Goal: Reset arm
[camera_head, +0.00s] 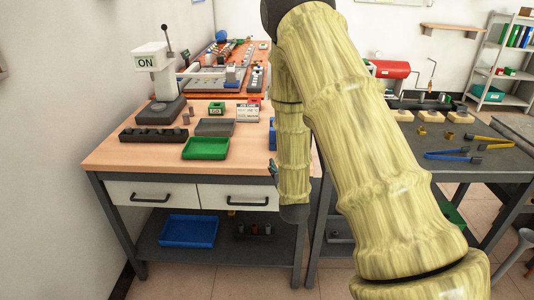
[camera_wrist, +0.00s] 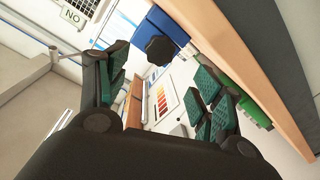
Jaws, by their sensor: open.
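My arm (camera_head: 350,120), covered in a yellow-green sleeve, rises in the middle of the head view and bends down in front of the right end of the wooden table. My gripper (camera_wrist: 162,92) is open and empty in the wrist view, its green-padded fingers spread wide at left and right. In the head view only a small part of the gripper (camera_head: 273,170) shows beside the forearm, near the table's right front edge; the rest is hidden behind the arm.
A blue bin (camera_head: 188,230) sits below. A dark table (camera_head: 470,165) with blue tongs (camera_head: 460,154) stands right.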

